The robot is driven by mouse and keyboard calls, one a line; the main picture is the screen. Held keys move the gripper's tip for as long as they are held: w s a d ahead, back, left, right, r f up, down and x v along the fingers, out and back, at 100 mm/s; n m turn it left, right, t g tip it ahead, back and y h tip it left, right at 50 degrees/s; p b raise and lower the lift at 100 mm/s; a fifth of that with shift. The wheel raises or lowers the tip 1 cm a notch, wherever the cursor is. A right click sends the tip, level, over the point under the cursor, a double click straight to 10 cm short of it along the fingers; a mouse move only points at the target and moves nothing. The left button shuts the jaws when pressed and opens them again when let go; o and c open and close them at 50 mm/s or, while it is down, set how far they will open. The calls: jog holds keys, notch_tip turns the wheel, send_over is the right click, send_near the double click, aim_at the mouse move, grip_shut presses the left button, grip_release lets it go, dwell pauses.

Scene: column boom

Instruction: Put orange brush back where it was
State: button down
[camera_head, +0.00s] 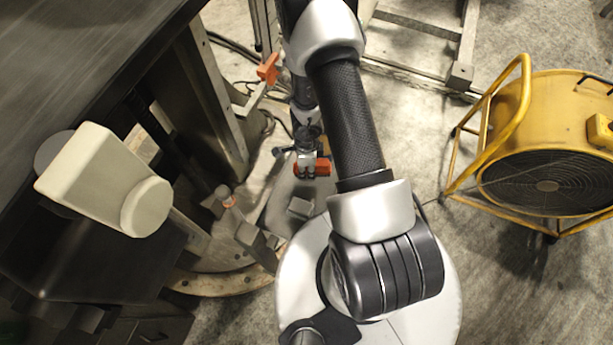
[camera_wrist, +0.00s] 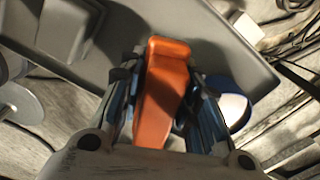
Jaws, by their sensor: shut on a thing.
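The orange brush (camera_wrist: 163,95) is between the two fingers of my gripper (camera_wrist: 166,108) in the wrist view, its long body running away from the palm. My gripper (camera_head: 308,160) is shut on it. In the head view the orange brush (camera_head: 318,169) shows as a small orange piece at the gripper. A grey tray (camera_wrist: 240,58) with a raised rim lies below the brush in the wrist view. The gap between brush and tray cannot be judged. The fingers hide part of the brush's sides.
A grey block (camera_head: 300,208) sits near the gripper, and a grey block-like form (camera_wrist: 70,28) shows in the wrist view. A blue and white round thing (camera_wrist: 235,108) lies by the rim. An orange clamp-like piece (camera_head: 268,69) is beyond. A yellow fan (camera_head: 545,140) stands right.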

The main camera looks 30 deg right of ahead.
jog(key=shift+f+b, duration=2.2)
jog(key=shift+f, duration=0.05)
jog(key=shift+r, duration=0.1)
jog(key=c, duration=1.2)
grip_release()
